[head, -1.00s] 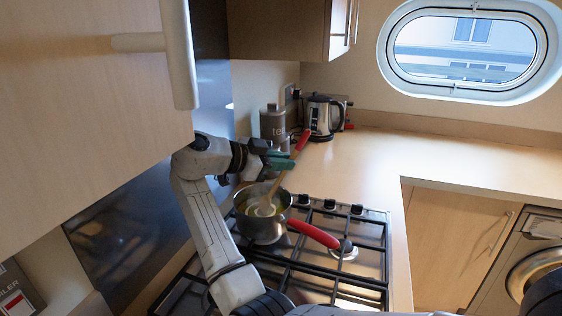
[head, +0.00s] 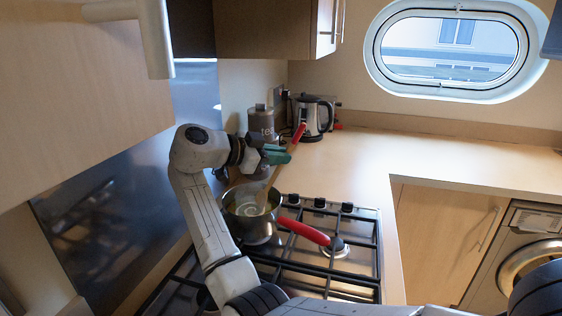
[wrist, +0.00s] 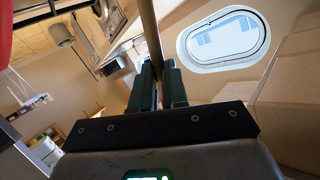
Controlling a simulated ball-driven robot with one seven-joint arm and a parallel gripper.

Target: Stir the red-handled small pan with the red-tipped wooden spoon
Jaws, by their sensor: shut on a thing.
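The small pan (head: 240,229) stands on the hob's left rear part in the head view, its red handle (head: 302,232) pointing to the lower right. It holds pale liquid. The wooden spoon (head: 269,184) leans steeply with its red tip (head: 299,131) up, and its lower end reaches into the pan near the right side. My gripper (head: 277,155) is shut on the spoon's shaft above the pan. In the wrist view the fingers (wrist: 158,88) close around the shaft (wrist: 150,32). The spoon's lowest end is hard to make out.
The tea canister (head: 261,122) and the kettle (head: 312,117) stand just behind my gripper. The wall panel (head: 110,215) is close on the left, with a cupboard (head: 80,95) overhead. The counter (head: 370,155) to the right is clear.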

